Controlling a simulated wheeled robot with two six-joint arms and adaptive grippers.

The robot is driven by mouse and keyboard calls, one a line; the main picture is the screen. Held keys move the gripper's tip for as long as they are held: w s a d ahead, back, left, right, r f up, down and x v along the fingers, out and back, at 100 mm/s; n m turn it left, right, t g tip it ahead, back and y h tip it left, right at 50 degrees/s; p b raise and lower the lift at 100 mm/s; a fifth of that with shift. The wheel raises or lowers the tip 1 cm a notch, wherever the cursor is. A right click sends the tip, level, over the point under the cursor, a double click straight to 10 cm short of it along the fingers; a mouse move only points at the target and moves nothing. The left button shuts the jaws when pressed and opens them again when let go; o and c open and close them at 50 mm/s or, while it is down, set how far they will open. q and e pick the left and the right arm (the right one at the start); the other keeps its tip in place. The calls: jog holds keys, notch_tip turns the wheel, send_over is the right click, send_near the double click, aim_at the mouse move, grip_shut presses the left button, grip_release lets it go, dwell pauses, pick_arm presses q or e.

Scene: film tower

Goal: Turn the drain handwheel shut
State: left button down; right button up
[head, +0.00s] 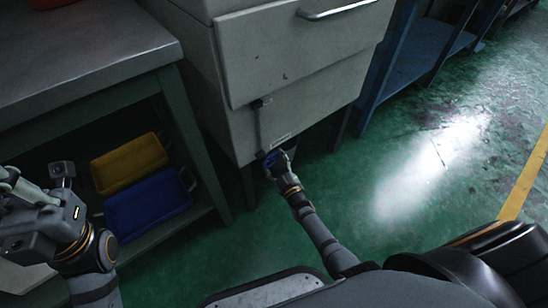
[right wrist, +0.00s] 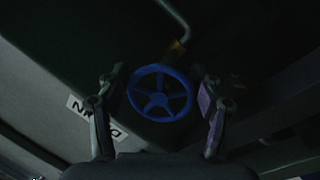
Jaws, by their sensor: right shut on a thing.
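The drain handwheel (head: 269,160) is a small blue wheel low at the cabinet's bottom edge, under a grey pipe, partly covered by my right gripper (head: 277,166). In the right wrist view the handwheel (right wrist: 160,98) shows its full rim and spokes, between the two fingers of my right gripper (right wrist: 162,88). A white label (right wrist: 93,117), upside down and partly behind a finger, is beside the wheel. My left gripper (head: 22,195) is at the left edge, away from the wheel; its fingers are unclear.
The grey cabinet (head: 300,60) with a handled drawer stands above the wheel. A bench (head: 90,50) at left has a yellow bin (head: 130,162) and a blue bin (head: 148,205) on its shelf. A blue rack (head: 415,55) stands at right. Green floor (head: 420,160) is clear at right.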

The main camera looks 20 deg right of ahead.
jog(key=shift+a+f+m, duration=0.1)
jog(key=shift+f+m, duration=0.05)
jog(key=shift+m, duration=0.45)
jog(key=o, duration=1)
jog(key=s+d, duration=0.1)
jog(key=s, duration=0.6)
jog(key=shift+s, duration=0.25)
jog(key=shift+s+f, duration=0.1)
jog(key=shift+f, duration=0.05)
